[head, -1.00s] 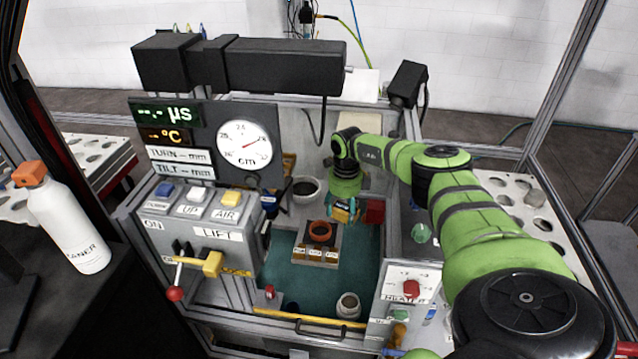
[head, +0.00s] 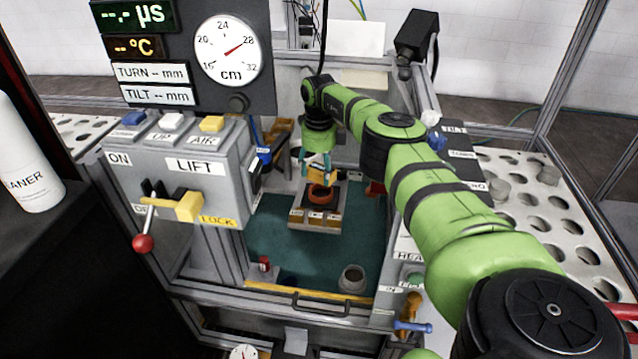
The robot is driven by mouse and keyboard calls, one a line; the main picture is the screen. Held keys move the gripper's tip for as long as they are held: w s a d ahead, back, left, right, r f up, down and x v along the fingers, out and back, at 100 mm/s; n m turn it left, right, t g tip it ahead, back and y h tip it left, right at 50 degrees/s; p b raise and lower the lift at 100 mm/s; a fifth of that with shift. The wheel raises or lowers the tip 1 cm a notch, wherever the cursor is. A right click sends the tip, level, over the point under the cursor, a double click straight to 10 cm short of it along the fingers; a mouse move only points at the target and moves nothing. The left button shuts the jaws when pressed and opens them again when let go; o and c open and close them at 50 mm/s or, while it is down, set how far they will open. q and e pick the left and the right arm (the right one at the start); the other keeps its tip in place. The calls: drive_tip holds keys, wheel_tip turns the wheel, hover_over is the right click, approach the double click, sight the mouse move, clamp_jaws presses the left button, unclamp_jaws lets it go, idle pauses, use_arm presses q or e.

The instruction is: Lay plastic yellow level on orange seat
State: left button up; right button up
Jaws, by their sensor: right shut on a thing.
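The orange seat (head: 318,201) is a round ring on a small labelled block (head: 302,224) in the middle of the teal-floored bay. My right gripper (head: 316,168) points down just above and behind the seat. It is shut on a small yellow piece (head: 323,177), which I take for the plastic yellow level; the fingers hide much of it. The piece overlaps the seat's far rim in the picture, and I cannot tell whether they touch. My left gripper is out of view.
A control box (head: 188,170) with a red-knobbed lever stands at left of the bay. A grey cup (head: 352,279) stands near the front edge, beside the yellow front rail (head: 315,296). A holed rack (head: 540,200) is at right. The teal floor (head: 275,250) has free room.

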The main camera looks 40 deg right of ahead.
sight(319, 170)
drive_tip(key=shift+f+b, duration=1.3)
drive_tip(key=shift+f, duration=0.6)
drive_tip(key=shift+f, duration=0.2)
drive_tip(key=o, duration=1.3)
drive_tip(key=shift+c, duration=0.2)
drive_tip(key=shift+r, duration=0.15)
drive_tip(key=shift+r, duration=0.2)
wheel_tip(319, 170, up, 12)
drive_tip(key=shift+f+b, duration=0.1)
drive_tip(key=shift+b, duration=0.2)
